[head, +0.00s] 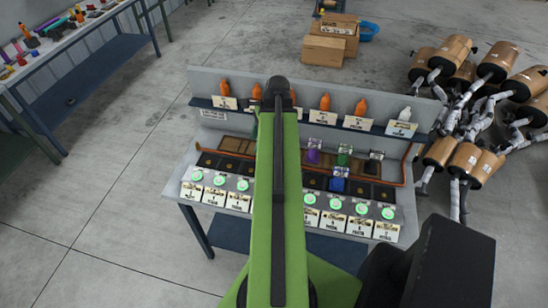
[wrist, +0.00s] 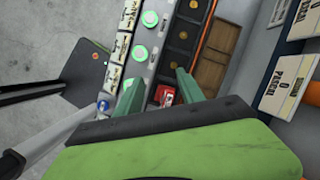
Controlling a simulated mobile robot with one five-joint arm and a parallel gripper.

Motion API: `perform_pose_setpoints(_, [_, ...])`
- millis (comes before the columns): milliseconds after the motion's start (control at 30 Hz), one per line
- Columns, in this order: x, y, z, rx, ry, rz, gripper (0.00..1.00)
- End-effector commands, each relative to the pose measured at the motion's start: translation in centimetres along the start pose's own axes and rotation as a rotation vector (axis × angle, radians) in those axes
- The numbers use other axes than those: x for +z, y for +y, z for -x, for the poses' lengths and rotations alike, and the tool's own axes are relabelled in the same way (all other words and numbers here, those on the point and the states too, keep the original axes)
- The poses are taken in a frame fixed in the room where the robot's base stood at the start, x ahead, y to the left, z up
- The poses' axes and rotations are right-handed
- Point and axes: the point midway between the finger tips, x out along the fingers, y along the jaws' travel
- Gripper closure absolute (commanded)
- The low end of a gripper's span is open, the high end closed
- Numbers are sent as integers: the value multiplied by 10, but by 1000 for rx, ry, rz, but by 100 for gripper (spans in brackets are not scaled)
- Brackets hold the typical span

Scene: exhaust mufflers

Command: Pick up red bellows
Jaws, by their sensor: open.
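A small red object with a pale marking (wrist: 166,96), probably the red bellows, sits low in the wrist view on the dark slot strip of the bench. My gripper (wrist: 157,76) is open, with its two green fingers apart. The red object shows between the fingers, near the right one. I cannot tell how far above it the fingertips are, and its lower part is hidden by my gripper body. In the head view my green arm covers the middle of the bench, and neither the fingers nor the red object can be seen.
The bench (head: 240,203) has green-lit buttons and labels along its front. Purple, green and blue parts (head: 338,180) stand right of my arm. A back shelf (head: 392,129) holds orange bottles and one white bottle. Mufflers (head: 497,60) stand at right. Open floor lies at left.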

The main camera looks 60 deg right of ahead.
Motion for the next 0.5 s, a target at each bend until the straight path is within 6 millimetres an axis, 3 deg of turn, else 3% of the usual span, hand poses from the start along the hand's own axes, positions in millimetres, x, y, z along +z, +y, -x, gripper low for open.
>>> perform_pose_setpoints(33, [-28,2,32,-27,-13,-136,55])
perform_pose_setpoints(100, [-59,9,53,-56,-31,-299,55])
perform_pose_setpoints(200, [-88,17,72,-84,-50,-450,55])
perform_pose_setpoints(300, [-101,21,79,-96,-61,-518,55])
perform_pose_setpoints(500, [-104,22,71,-97,-62,-528,55])
